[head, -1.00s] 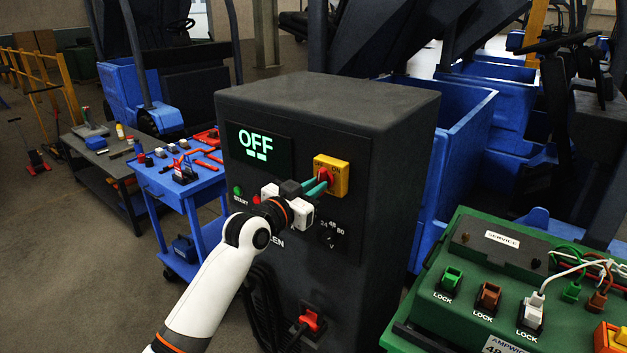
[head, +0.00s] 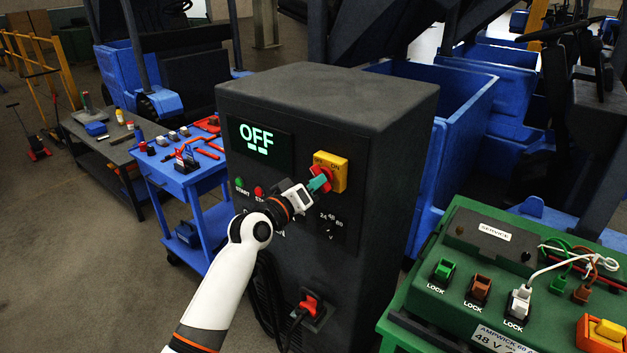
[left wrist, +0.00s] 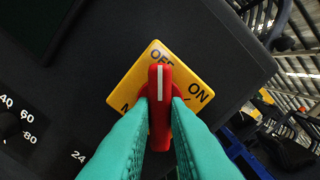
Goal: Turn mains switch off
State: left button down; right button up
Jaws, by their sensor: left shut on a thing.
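The mains switch is a red knob (head: 319,181) on a square yellow plate (head: 337,168) on the dark cabinet's front. My left gripper (head: 320,183), with teal fingers, is shut on the red knob, one finger on each side. In the left wrist view the knob (left wrist: 160,107) stands between the fingertips, and its white line points up at the OFF lettering, which it partly covers. The ON lettering (left wrist: 199,93) is to the right on the plate. My right gripper is not in view.
The cabinet display (head: 259,140) reads OFF. Start button (head: 239,183) and voltage dial (head: 329,226) are on the same panel. A red plug (head: 309,304) with a cable is low on the front. A green service unit (head: 455,325) stands right; a blue tool cart (head: 170,181) stands left.

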pick_arm(q)
jog(key=shift+n, duration=0.5)
jog(key=c, duration=1.4)
grip_release()
jog(key=b+v, duration=0.1)
jog(key=v, duration=1.1)
